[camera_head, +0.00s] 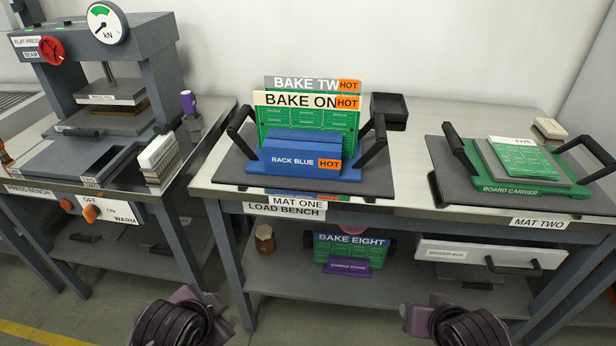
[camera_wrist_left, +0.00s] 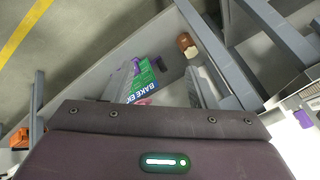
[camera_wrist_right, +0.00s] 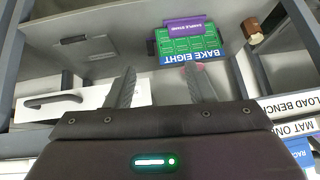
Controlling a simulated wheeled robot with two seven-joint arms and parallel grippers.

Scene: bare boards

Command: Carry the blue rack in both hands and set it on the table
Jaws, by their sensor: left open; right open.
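The blue rack (camera_head: 285,161) stands upright on the dark mat one (camera_head: 230,165) on the load bench (camera_head: 410,195). It is labelled RACK BLUE, with a HOT tag and a black handle at each side. It holds two upright green boards, BAKE ONE (camera_head: 285,118) and BAKE TWO (camera_head: 290,82), also tagged HOT. My left gripper (camera_wrist_left: 155,85) and right gripper (camera_wrist_right: 160,85) are open and empty. Both are low in front of the bench, apart from the rack. In the head view only my wrists show at the bottom edge; their fingertips are not clear there.
At right, a green board carrier (camera_head: 520,187) with black handles sits on mat two (camera_head: 450,185). A black box (camera_head: 390,108) stands behind the rack's right handle. A press (camera_head: 100,80) stands left. The lower shelf holds BAKE EIGHT (camera_head: 350,252) and a white drawer (camera_head: 450,254).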

